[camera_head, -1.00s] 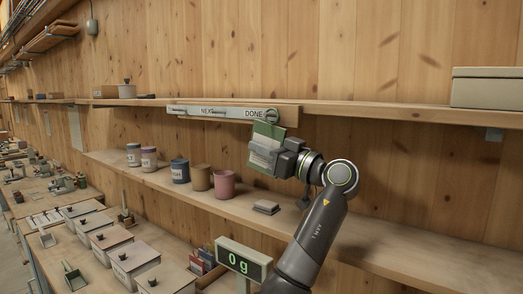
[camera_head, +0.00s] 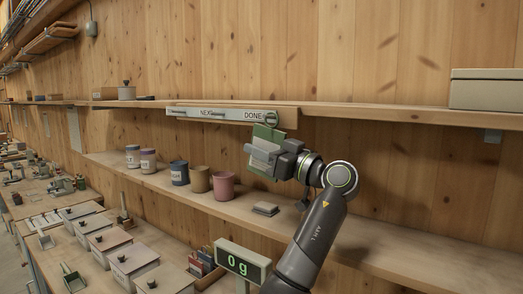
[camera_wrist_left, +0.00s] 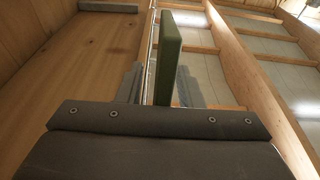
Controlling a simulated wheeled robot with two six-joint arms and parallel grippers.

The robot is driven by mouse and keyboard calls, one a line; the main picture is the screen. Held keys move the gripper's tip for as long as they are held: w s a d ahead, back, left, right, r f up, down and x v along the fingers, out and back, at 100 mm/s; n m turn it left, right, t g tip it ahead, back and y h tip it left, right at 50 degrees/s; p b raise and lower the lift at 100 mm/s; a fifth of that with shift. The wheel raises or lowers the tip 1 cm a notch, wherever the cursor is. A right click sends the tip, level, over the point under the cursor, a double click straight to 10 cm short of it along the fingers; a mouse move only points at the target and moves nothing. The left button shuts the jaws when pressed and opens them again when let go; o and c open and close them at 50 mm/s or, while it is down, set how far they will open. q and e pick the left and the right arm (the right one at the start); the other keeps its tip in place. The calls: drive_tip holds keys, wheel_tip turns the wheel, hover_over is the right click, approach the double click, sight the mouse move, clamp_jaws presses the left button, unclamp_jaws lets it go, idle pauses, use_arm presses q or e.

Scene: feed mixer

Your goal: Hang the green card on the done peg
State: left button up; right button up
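The green card (camera_head: 267,132) is upright just below the DONE end of the label rail (camera_head: 225,115) in the head view. Its ring (camera_head: 271,118) is at the done peg; whether it is around the peg is too small to tell. My left gripper (camera_head: 262,156) is open around the card, one finger in front of it and hiding its middle. In the left wrist view the card (camera_wrist_left: 168,55) is edge-on between the two spread fingers (camera_wrist_left: 160,90), with a gap on the left side. My right gripper is not in view.
Several cups, including a pink one (camera_head: 223,186), stand on the lower shelf to the left. A small block (camera_head: 265,208) lies below the gripper. A scale display (camera_head: 242,262) reads 0 g. A beige box (camera_head: 487,89) sits on the upper shelf at right.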

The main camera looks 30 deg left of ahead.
use_arm(q)
drive_tip(key=shift+d+f, duration=0.15)
drive_tip(key=shift+d, duration=0.1)
drive_tip(key=b+v, duration=0.7)
drive_tip(key=v, duration=1)
drive_tip(key=shift+b, duration=0.35)
